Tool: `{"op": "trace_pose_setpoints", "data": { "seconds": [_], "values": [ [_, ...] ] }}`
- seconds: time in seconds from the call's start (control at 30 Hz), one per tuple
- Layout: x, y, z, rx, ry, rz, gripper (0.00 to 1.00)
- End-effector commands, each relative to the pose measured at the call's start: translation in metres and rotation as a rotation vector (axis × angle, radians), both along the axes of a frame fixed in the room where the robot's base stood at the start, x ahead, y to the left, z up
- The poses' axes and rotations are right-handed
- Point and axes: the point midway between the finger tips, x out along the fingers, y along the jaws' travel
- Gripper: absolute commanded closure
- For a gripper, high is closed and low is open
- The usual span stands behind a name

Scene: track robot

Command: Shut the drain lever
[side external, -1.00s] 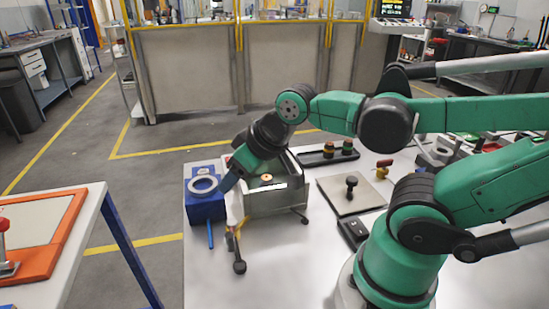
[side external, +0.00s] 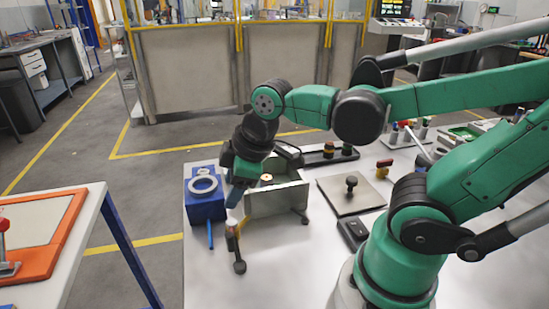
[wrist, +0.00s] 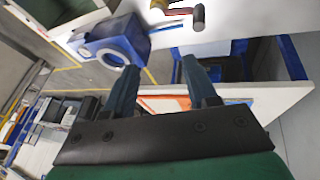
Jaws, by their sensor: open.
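A lever with a dark grip (side external: 238,265) and an orange-and-black body stands at the front of the metal tank (side external: 285,199), near its left corner; I take it as the drain lever. In the wrist view its grey grip (wrist: 198,18) shows at the top, with a bit of red beside it. My gripper (side external: 233,203) points down just above and behind the lever, apart from its grip. In the wrist view my gripper (wrist: 160,75) has its two blue fingers wide apart with nothing between them. The lever's base is partly hidden.
A blue block with a white ring (side external: 203,184) stands close left of my gripper, with a blue rod (side external: 210,235) sticking out in front. The table front is clear.

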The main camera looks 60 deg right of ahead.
Motion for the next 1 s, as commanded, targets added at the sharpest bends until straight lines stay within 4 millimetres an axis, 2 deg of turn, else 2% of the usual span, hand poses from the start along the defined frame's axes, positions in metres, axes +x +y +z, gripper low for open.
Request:
{"op": "trace_pose_setpoints", "data": {
  "seconds": [0.1, 0.3, 0.4, 0.5, 0.6, 0.77, 1.0],
  "values": [
    [0.001, 0.01, -0.007, -0.142, 0.105, 0.377, 0.48],
    [-0.002, 0.023, -0.021, -0.298, 0.252, 1.015, 0.48],
    [-0.003, 0.028, -0.026, -0.33, 0.294, 1.253, 0.48],
    [-0.005, 0.031, -0.029, -0.343, 0.317, 1.412, 0.48],
    [-0.006, 0.032, -0.031, -0.348, 0.326, 1.489, 0.48],
    [-0.005, 0.032, -0.041, -0.349, 0.329, 1.51, 0.48],
    [-0.005, 0.032, -0.067, -0.351, 0.327, 1.507, 0.48]
  ]
}}
